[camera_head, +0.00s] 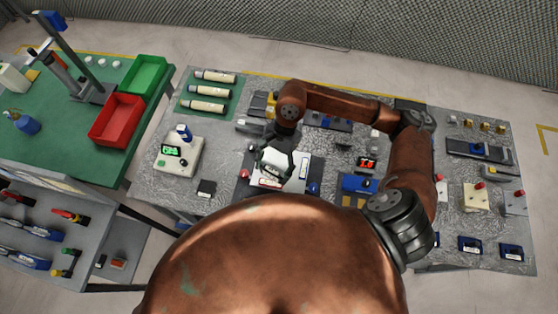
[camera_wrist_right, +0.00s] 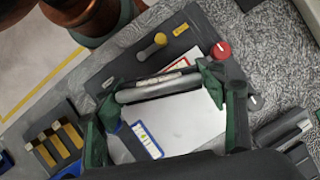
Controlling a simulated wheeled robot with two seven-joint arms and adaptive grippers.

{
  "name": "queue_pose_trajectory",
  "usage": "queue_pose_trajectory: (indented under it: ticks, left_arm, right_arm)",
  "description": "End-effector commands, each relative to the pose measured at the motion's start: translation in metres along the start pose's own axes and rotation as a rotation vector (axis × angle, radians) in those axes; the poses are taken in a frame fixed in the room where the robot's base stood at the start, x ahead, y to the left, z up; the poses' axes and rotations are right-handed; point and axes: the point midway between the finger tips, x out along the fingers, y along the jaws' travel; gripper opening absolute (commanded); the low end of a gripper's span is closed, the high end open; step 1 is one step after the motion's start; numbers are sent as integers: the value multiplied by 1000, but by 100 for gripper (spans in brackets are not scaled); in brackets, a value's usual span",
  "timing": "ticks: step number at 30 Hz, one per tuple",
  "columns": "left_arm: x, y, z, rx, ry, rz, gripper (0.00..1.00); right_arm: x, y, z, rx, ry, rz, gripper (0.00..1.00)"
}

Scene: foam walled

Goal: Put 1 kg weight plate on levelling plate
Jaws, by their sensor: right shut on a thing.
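My right gripper (camera_head: 272,168) hangs over the levelling plate. In the right wrist view its two green fingers (camera_wrist_right: 160,88) are shut on a grey metal piece seen edge-on, which I take to be the 1 kg weight plate (camera_wrist_right: 150,93). The levelling plate (camera_wrist_right: 190,125) is a pale flat plate on a dark base, with red and yellow knobs near it. It also shows in the head view (camera_head: 299,172), partly hidden by the gripper. The gap between the weight and the plate cannot be judged. My left gripper is not in view.
A scale with a green display (camera_head: 178,153) stands to the left. A blue device with a red display (camera_head: 362,183) stands to the right. Bottles on a green mat (camera_head: 228,92) lie behind. Red (camera_head: 116,121) and green (camera_head: 146,74) bins sit on the left table.

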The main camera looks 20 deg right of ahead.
Motion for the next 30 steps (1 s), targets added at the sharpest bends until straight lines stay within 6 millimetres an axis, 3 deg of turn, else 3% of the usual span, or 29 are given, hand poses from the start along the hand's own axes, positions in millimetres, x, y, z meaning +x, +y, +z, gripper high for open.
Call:
queue_pose_trajectory:
  ticks: [15,30]
  left_arm:
    - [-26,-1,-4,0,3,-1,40]
    - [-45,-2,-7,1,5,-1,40]
  right_arm:
    - [-11,4,43,528,-4,-226,7]
    - [-31,4,72,981,-5,-413,7]
